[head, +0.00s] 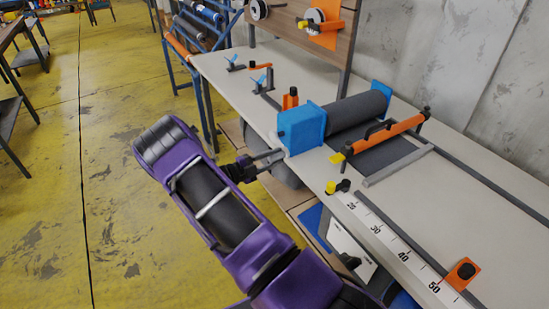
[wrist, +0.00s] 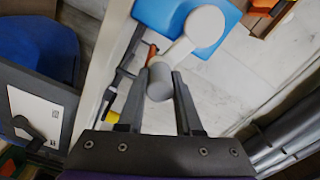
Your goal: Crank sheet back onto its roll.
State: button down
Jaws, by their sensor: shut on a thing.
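The dark grey roll (head: 357,108) lies in blue end brackets (head: 304,127) on the bench. A dark sheet (head: 388,153) runs out from it, under an orange bar, to a light grey bar (head: 398,166) at its edge. The crank (wrist: 203,25) is a pale round hub with a short arm and a grey knob (wrist: 159,83), on the bracket's near side. My gripper (head: 272,158) reaches the crank from the left. In the wrist view, its two fingers (wrist: 161,88) are shut on the knob, one on each side. In the head view the crank is mostly hidden.
The orange bar (head: 388,132) with black handle spans the sheet. A ruler strip (head: 405,252) and an orange stop (head: 462,273) lie on the near right bench (head: 500,220). The concrete wall closes the back. Yellow floor (head: 110,220) is clear at left.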

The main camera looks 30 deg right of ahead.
jog(key=c, duration=0.6)
grip_release()
jog(key=a, duration=0.5)
jog(key=s+a, duration=0.1)
jog(key=a, duration=0.5)
jog(key=a+b, duration=0.1)
jog(key=a, duration=0.5)
jog(key=shift+s+a, duration=0.2)
